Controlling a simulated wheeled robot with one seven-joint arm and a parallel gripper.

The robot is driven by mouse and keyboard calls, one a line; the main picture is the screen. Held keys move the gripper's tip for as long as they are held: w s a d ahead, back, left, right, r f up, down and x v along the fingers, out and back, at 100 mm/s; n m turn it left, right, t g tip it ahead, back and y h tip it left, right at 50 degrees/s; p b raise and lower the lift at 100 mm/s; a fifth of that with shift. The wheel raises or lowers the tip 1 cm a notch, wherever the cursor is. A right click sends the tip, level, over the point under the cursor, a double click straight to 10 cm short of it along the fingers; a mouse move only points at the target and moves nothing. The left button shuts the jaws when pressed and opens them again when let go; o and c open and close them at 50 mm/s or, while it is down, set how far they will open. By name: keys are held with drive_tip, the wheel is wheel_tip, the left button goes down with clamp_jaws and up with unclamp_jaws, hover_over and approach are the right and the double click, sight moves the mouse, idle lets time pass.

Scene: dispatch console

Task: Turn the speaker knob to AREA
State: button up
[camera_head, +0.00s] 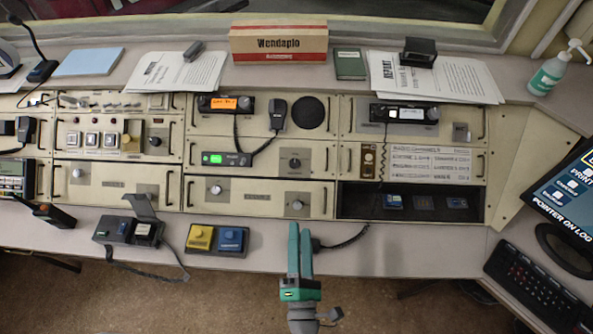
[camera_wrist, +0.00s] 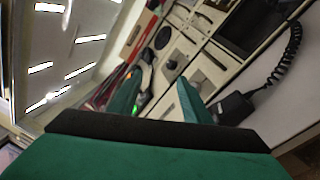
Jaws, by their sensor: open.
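A black knob (camera_head: 295,162) on a small grey plate sits on the console below the round speaker grille (camera_head: 307,112). It appears to be the speaker knob. Its lettering and pointer direction are too small to read. In the wrist view a dark knob (camera_wrist: 172,63) shows between and beyond the fingers, near the dark round grille (camera_wrist: 162,37). My gripper (camera_head: 300,230) is teal, open and empty. It is in front of the console's lower edge, below the knob in the head view, and apart from it.
Silver knobs (camera_head: 297,205) sit on the lower panels. A handset (camera_head: 278,113) with a coiled cord hangs left of the grille. A yellow and blue button box (camera_head: 216,239) lies on the desk left of my gripper. A black cord (camera_head: 345,240) runs right of it.

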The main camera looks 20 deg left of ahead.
sight(295, 165)
drive_tip(key=w+a+n, duration=0.2)
drive_tip(key=w+n, duration=0.3)
drive_tip(key=w, duration=0.1)
drive_tip(key=w+a+f+n+g+y, duration=0.1)
drive_tip(key=w+a+n, duration=0.2)
drive_tip(key=w+n, duration=0.2)
drive_tip(key=w+a+f+n+g, duration=0.1)
drive_tip(key=w+n, duration=0.3)
drive_tip(key=w, duration=0.4)
drive_tip(key=shift+w+a+n+y, duration=0.3)
drive_tip(key=shift+a+n, duration=0.1)
drive_tip(key=shift+a, duration=0.45)
drive_tip(key=c, duration=1)
